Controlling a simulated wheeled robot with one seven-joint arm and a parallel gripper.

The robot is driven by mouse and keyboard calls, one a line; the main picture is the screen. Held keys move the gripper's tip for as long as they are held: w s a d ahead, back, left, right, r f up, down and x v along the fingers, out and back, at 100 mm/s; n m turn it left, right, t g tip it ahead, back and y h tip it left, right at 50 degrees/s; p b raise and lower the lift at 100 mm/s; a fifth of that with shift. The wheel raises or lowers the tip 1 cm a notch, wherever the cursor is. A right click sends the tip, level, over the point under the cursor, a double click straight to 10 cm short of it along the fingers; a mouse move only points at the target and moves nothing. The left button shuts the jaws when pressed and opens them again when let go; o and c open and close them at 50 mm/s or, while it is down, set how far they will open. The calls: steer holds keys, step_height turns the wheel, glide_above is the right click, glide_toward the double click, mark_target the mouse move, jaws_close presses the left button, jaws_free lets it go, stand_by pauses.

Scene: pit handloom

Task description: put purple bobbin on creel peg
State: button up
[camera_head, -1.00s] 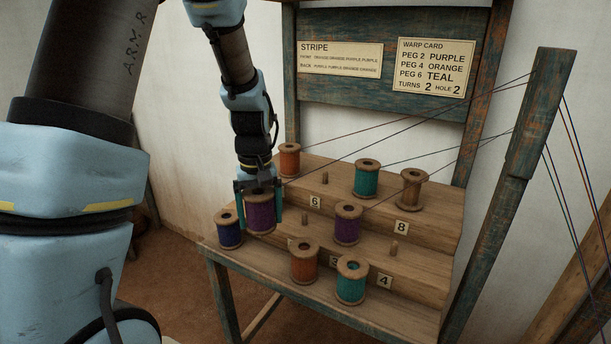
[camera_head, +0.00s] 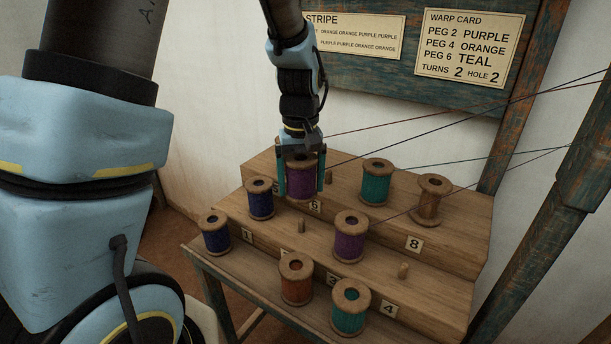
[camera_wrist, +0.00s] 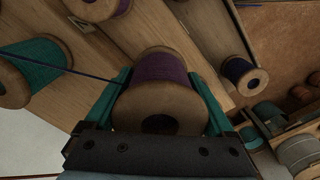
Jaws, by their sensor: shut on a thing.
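My gripper (camera_head: 301,190) is shut on a purple bobbin (camera_head: 300,172), upright between its two teal fingers; it also shows in the wrist view (camera_wrist: 160,85). The bobbin appears near the upper step of the wooden creel (camera_head: 455,280); its height above the wood is unclear. Another purple bobbin (camera_head: 350,238) sits between those two. Label 2 is not visible.
Blue bobbins stand at left, on the middle (camera_head: 260,199) and bottom (camera_head: 215,236) steps. An orange bobbin (camera_head: 296,281) and a teal one (camera_head: 350,308) are in front. A teal bobbin (camera_head: 376,184) and brown spool (camera_head: 431,200) are on top. Threads (camera_head: 440,122) cross behind.

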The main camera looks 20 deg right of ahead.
steer(key=b, duration=0.4)
glide_above(301, 218)
steer(key=shift+f, duration=2.5)
steer(key=shift+f+b, duration=1.8)
steer(key=shift+f, duration=0.85)
steer(key=o, duration=1.2)
steer(key=shift+c, duration=0.2)
steer(key=shift+r, duration=0.1)
step_height(301, 218, up, 7)
steer(key=p, duration=0.6)
steer(key=shift+s, duration=0.15)
